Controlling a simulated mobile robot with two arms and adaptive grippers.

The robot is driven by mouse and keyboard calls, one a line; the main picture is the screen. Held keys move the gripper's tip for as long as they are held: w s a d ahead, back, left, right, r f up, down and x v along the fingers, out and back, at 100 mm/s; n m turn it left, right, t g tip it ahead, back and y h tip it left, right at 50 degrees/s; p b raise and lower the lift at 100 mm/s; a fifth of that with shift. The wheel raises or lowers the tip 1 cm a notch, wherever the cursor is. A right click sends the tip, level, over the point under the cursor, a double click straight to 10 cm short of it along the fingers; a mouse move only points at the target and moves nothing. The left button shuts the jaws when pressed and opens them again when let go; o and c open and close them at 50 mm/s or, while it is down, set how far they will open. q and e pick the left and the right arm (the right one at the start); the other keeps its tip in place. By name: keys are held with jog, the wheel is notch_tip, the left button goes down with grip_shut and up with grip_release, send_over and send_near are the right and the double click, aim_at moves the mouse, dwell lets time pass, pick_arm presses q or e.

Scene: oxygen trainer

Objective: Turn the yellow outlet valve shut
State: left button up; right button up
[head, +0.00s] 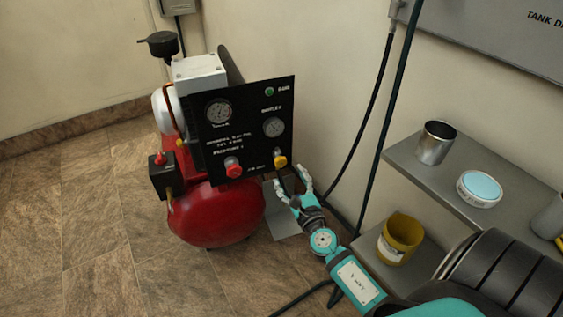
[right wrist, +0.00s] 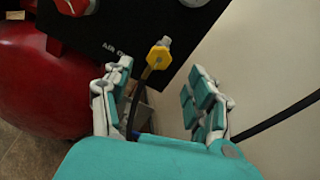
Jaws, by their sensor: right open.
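The yellow outlet valve (head: 280,161) is a small knob at the lower right of the black panel (head: 247,128) on the red compressor (head: 216,214). In the right wrist view the yellow valve (right wrist: 158,56) sits ahead of the gap between the fingers, with a pale stub at its upper end. My right gripper (head: 291,187) is just below and right of the valve in the head view. Its fingers (right wrist: 158,85) are spread open, empty, and apart from the valve. My left gripper is not in view.
A red knob (head: 233,167) is left of the valve on the panel. A dark hose (right wrist: 138,95) runs down between my fingers in the wrist view. Right of my arm, a grey shelf (head: 411,158) carries a metal cup (head: 436,143) and a round tin (head: 479,189); a yellow can (head: 399,238) stands lower.

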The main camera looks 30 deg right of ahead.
aim_at(281, 163)
jog(key=x, duration=0.7)
jog(key=shift+w, duration=0.25)
jog(key=c, duration=1.1)
jog(key=shift+c, duration=0.2)
